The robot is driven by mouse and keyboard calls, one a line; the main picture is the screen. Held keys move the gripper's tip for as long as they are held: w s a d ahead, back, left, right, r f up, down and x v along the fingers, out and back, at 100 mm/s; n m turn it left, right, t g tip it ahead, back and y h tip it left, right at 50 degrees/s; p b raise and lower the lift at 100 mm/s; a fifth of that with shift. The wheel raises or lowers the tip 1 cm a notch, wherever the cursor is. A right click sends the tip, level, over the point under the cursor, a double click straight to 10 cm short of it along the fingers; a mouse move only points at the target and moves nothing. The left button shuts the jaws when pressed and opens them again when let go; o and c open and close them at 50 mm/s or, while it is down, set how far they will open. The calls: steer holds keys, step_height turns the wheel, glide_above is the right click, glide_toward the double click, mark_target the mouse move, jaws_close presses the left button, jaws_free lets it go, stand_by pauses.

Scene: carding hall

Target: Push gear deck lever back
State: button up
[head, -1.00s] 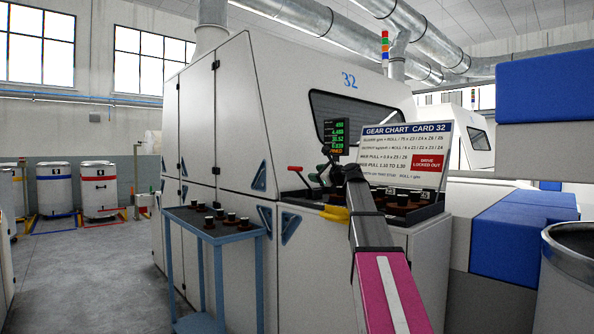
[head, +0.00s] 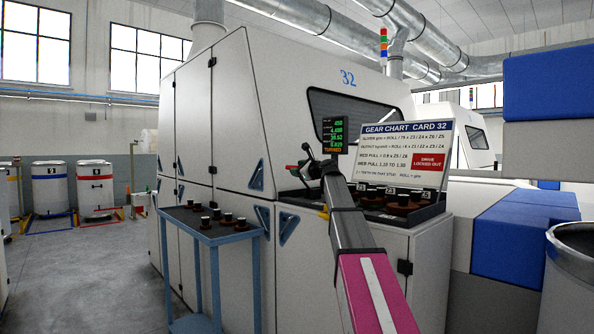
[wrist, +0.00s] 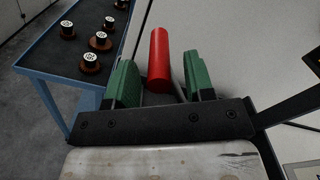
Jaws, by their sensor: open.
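The gear deck lever shows its red cylindrical handle (head: 291,168) at the left end of the gear deck, in front of the white machine. In the wrist view the red handle (wrist: 159,60) stands between my two green fingers, with a narrow gap on each side. My gripper (head: 303,167) is open around the handle and not clamped on it.
Several gears stand in the black deck tray (head: 426,213) under the gear chart board (head: 407,150). A small green-text display (head: 335,136) is close behind my arm. A yellow part (head: 323,212) is mostly hidden by my arm. A blue side table (head: 222,238) holds several bobbin-like pieces.

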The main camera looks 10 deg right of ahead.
steer(key=shift+w+a, duration=0.25)
steer(key=shift+w, duration=0.15)
jaws_close()
